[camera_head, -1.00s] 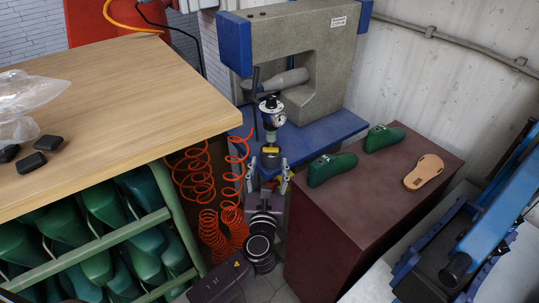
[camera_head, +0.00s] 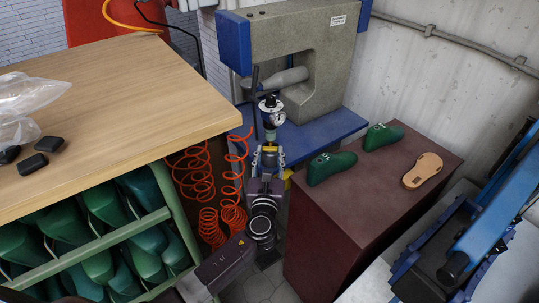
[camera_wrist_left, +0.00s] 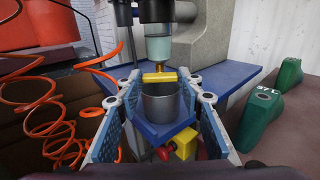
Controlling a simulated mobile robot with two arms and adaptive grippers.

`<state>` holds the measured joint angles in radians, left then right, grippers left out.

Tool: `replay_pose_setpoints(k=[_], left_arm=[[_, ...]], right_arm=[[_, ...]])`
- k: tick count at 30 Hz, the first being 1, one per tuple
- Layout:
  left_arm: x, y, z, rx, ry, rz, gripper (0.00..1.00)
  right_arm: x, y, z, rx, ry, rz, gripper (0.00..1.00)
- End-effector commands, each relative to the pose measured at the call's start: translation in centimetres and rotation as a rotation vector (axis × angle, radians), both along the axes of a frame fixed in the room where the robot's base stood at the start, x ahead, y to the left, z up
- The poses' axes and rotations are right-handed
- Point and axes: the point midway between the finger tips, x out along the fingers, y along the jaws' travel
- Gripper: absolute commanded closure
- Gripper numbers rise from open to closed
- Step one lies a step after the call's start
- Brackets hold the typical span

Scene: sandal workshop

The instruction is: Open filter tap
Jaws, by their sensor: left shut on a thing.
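The filter (camera_head: 271,112) hangs on the press with a gauge on top. Its clear bowl (camera_wrist_left: 159,48) shows in the left wrist view. The yellow tap handle (camera_wrist_left: 159,77) lies crosswise below the bowl, just above a grey metal cylinder (camera_wrist_left: 161,105). My left gripper (camera_head: 268,158) reaches up to the filter from below. In the left wrist view its two blue-padded fingers (camera_wrist_left: 160,108) stand on either side of the cylinder and appear shut on it. The handle is above and beyond the fingertips. Whether the cylinder is part of the tap I cannot tell. My right gripper is not in view.
The press (camera_head: 318,58) stands on a blue base (camera_head: 335,126). Orange coiled hoses (camera_head: 235,180) hang close to the left of my gripper. A wooden table (camera_head: 110,100) is at left. A dark red cabinet (camera_head: 345,213) with green lasts (camera_head: 332,166) is close at right.

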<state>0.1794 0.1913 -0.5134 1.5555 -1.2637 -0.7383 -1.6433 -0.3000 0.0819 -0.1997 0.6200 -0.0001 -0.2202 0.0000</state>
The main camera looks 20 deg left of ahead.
Motion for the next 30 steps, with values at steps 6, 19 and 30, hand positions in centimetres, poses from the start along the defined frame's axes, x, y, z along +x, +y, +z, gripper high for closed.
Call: replay_pose_setpoints(k=[6, 19, 30], left_arm=[[0.0, 0.0, 0.0, -0.009, -0.002, 0.000, 0.90], [0.0, 0.0, -0.2, -0.223, -0.055, 0.001, 0.90], [-0.1, 0.0, -0.3, -0.563, -0.136, 0.001, 0.90]], right_arm=[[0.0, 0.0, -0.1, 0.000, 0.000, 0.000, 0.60], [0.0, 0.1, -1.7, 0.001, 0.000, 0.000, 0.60], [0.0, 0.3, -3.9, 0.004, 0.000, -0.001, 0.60]])
